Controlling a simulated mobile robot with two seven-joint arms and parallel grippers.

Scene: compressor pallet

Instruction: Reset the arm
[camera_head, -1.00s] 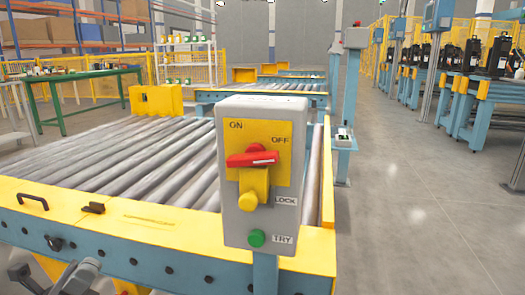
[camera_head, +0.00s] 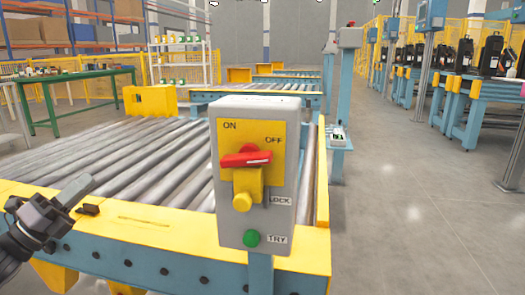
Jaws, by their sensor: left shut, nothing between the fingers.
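My left gripper (camera_head: 72,196) comes in from the lower left, over the yellow front edge of the roller conveyor. It is shut and empty, its fingers pointing up and to the right. It is apart from the grey control box (camera_head: 227,176), which stands on a blue post at the middle. The box has a red rotary handle (camera_head: 245,159) on a yellow plate between the ON and OFF marks, a yellow lock tab (camera_head: 247,184) and a green TRY button (camera_head: 251,238). My right gripper is not in view.
The roller conveyor (camera_head: 110,160) fills the left and middle, with a yellow block (camera_head: 150,101) at its far left. A green table (camera_head: 85,76) stands behind at the left. Blue benches with black machines (camera_head: 491,54) stand at the right. The grey floor (camera_head: 415,200) at right is clear.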

